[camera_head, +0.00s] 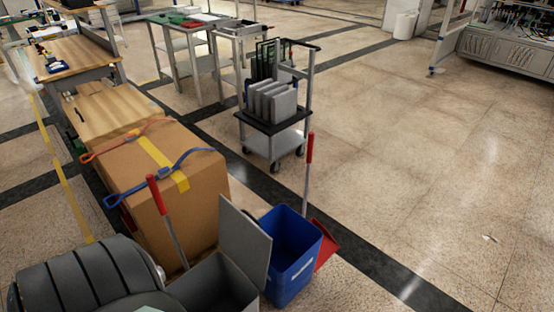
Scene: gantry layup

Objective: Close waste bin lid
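A grey waste bin (213,287) stands at the bottom of the head view, cut off by the lower edge. Its flat grey lid (245,241) stands up steeply along the bin's right side, so the bin is open. The inside of the bin looks dark, and its lower part is out of view. Neither my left gripper nor my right gripper shows in the view.
A large cardboard box (165,190) and a red-handled tool (168,222) are behind the grey bin. The floor at right is clear.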

